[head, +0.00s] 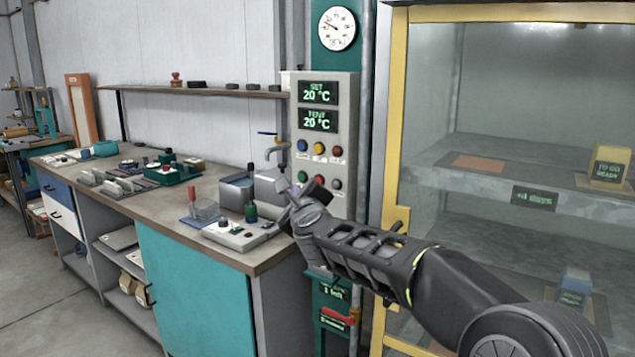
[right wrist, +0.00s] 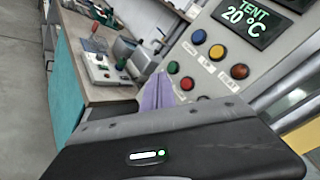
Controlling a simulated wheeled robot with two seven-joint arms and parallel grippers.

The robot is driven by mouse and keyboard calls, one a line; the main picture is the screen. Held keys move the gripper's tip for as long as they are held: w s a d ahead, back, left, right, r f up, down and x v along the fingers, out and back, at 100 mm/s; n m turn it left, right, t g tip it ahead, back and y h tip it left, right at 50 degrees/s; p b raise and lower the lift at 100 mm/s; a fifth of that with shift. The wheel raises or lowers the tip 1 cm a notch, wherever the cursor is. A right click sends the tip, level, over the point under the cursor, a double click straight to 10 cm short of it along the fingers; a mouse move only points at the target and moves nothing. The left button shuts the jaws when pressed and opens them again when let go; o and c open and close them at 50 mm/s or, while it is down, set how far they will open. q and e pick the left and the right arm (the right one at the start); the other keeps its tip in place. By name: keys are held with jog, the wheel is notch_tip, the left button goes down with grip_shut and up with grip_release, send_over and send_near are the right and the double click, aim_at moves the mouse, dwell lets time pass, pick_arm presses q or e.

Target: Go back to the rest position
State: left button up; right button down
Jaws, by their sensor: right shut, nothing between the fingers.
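My right gripper (head: 284,188) is shut and empty. It is in front of the lower left edge of the grey control panel (head: 343,150), near its green button (head: 302,177); I cannot tell if it touches anything. In the right wrist view the closed fingers (right wrist: 158,92) show below and left of the panel's buttons. The panel's displays read SET 20 °C (head: 318,92) and TENT 20 °C (head: 318,120). My left gripper is not in view.
A workbench (head: 150,205) with a sink, a small button box (head: 240,234) and tools stands left of the panel. A yellow-framed glass cabinet (head: 397,130) stands at right, close to my right arm. A shelf (head: 200,91) hangs behind. The floor (head: 60,290) at left is clear.

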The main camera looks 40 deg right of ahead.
jog(key=shift+n, duration=0.3)
dwell(0.5)
jog(key=w+a+f+n+g+y, duration=0.1)
jog(key=a+f+n+y, duration=0.1)
jog(key=a+f+n, duration=0.5)
jog(key=w+a+f+n+y, duration=0.1)
jog(key=a+f+n+y, duration=0.1)
jog(key=f+n, duration=0.6)
jog(key=s+a+f+n+g+y+p, duration=0.1)
jog(key=s+a+f+n+g, duration=0.1)
jog(key=a+f, duration=0.45)
jog(key=s+a+f+n+g+y, duration=0.1)
jog(key=s+a+f+n+y, duration=0.15)
jog(key=f, duration=0.75)
jog(key=s+a+f+n+g+y+p, duration=0.1)
jog(key=s+a+f+n+g, duration=0.15)
jog(key=a+f, duration=0.45)
jog(key=s+a+f+n+g+y, duration=0.1)
jog(key=s+a+f, duration=0.4)
jog(key=s, duration=0.5)
jog(key=s+a+f+n+g+y+p, duration=0.1)
jog(key=s+a+f+n+g, duration=0.3)
jog(key=s+f, duration=0.4)
jog(key=s+a+f+n+g+y+p, duration=0.1)
jog(key=s+a+f, duration=0.5)
jog(key=s, duration=0.6)
jog(key=shift+f+n+g+y, duration=0.35)
jog(key=shift+f+n+g, duration=0.45)
jog(key=shift+g, duration=0.25)
